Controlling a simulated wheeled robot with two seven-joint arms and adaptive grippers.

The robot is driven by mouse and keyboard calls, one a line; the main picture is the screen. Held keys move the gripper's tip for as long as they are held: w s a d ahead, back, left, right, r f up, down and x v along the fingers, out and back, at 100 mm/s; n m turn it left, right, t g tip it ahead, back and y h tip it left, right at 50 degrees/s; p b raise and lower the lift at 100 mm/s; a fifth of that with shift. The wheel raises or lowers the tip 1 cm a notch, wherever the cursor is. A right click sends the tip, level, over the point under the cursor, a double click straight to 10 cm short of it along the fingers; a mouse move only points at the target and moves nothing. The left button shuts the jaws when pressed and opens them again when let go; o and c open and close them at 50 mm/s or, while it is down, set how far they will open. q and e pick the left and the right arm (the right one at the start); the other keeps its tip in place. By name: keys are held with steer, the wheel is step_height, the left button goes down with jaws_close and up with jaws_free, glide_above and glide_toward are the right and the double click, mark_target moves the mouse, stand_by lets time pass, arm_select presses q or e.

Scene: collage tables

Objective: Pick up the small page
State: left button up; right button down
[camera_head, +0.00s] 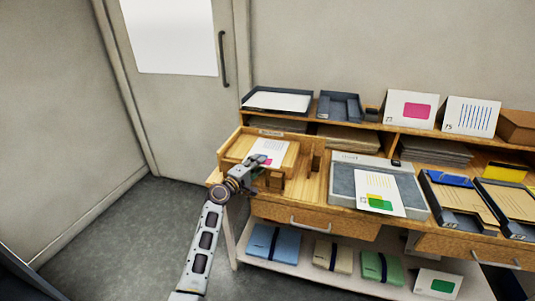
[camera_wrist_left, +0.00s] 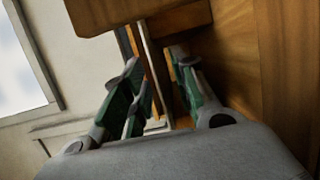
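A small white page (camera_head: 268,148) with a pink patch lies in the open-fronted wooden tray at the left end of the table; my gripper covers part of its lower edge. My left gripper (camera_head: 257,170) is at the tray's front, just below this page in the head view. In the left wrist view, the left gripper's green-padded fingers (camera_wrist_left: 160,98) stand apart. Thin upright edges, pale and wood-coloured, show between and beyond them; I cannot tell whether one is the page, or whether a finger touches it. My right gripper is in neither view.
The wooden tray (camera_head: 222,160) has raised walls. To its right, a grey board (camera_head: 343,185) carries a page (camera_head: 380,190) with yellow and green marks. Cards with pink (camera_head: 410,108) and blue stripes (camera_head: 470,115) stand on the upper shelf. Open floor (camera_head: 140,230) lies at left.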

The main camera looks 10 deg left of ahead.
arm_select(q)
steer(key=shift+w+d, duration=0.1)
steer(key=shift+w, duration=0.15)
stand_by(0.3)
jaws_close()
